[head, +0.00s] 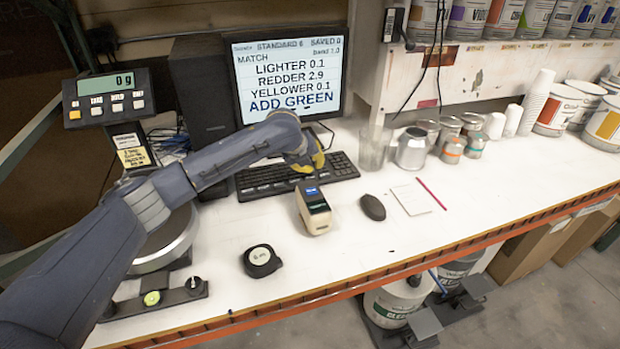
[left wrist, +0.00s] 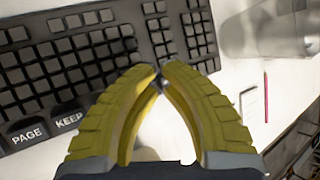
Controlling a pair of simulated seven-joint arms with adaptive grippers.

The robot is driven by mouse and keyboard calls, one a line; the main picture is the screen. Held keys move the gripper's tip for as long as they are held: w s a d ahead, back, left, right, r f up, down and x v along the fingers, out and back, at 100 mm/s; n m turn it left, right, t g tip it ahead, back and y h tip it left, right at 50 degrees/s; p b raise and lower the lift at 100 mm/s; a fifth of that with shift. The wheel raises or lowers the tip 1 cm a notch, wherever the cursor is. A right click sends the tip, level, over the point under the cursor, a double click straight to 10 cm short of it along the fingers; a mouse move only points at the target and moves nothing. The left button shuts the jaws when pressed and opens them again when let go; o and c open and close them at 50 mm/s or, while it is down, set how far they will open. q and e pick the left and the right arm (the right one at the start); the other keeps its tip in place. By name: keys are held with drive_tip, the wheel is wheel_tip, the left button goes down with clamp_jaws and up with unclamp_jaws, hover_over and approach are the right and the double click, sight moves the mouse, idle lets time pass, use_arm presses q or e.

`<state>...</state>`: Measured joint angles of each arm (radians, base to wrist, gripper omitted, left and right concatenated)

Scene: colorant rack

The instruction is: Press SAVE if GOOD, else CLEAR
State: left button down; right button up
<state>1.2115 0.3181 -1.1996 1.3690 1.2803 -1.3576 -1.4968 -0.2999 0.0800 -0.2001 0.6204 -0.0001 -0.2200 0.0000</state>
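The monitor (head: 290,75) reads "MATCH, LIGHTER 0.1, REDDER 2.9, YELLOWER 0.1, ADD GREEN"; the word GOOD does not show. The black keyboard (head: 268,180) lies in front of it. In the left wrist view the keyboard (left wrist: 60,72) has large keys at its near edge marked PAGE (left wrist: 28,135) and KEEP (left wrist: 68,119). No SAVE or CLEAR label is readable; the fingers hide part of the keys. My left gripper (head: 308,166) is over the keyboard's right part. Its yellow fingers (left wrist: 159,72) come together at the tips with nothing between them. My right gripper is out of view.
A scale (head: 165,240) stands at left. The front right of the bench is clear.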

use_arm(q)
drive_tip(key=shift+f, duration=0.25)
drive_tip(key=c, duration=2.1)
unclamp_jaws()
clamp_jaws()
drive_tip(key=shift+f, duration=0.8)
drive_tip(key=shift+r, duration=0.8)
drive_tip(key=shift+r, duration=0.1)
